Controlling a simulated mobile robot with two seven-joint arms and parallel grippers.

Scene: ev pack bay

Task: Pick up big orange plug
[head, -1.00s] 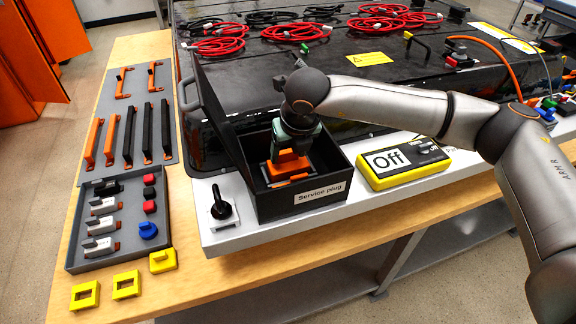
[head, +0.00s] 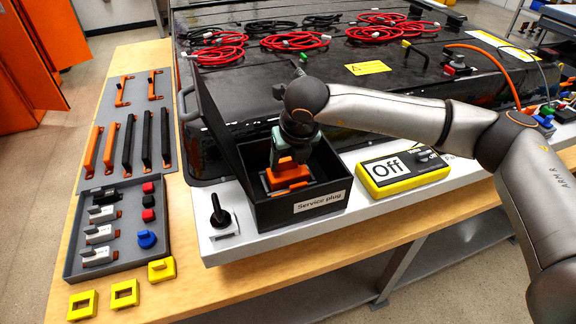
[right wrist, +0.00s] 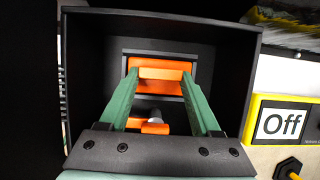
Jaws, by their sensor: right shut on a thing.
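The big orange plug (head: 288,174) sits inside the open black service plug box (head: 322,207), on the box's floor. My right gripper (head: 281,160) reaches down into the box from above, its green fingers at the plug. In the right wrist view the two fingers (right wrist: 160,84) stand on either side of the orange plug's upper bar (right wrist: 160,73) and are shut on it. A lower orange part (right wrist: 154,127) shows between the fingers. The plug's underside is hidden, so I cannot tell whether it is clear of its seat. My left gripper is not in view.
The box's raised lid (head: 212,125) stands at its left. A black rotary switch (head: 220,212) is left of the box, and a yellow meter reading Off (head: 404,176) is right. A grey tray (head: 113,245) of parts and yellow blocks (head: 124,294) lie further left.

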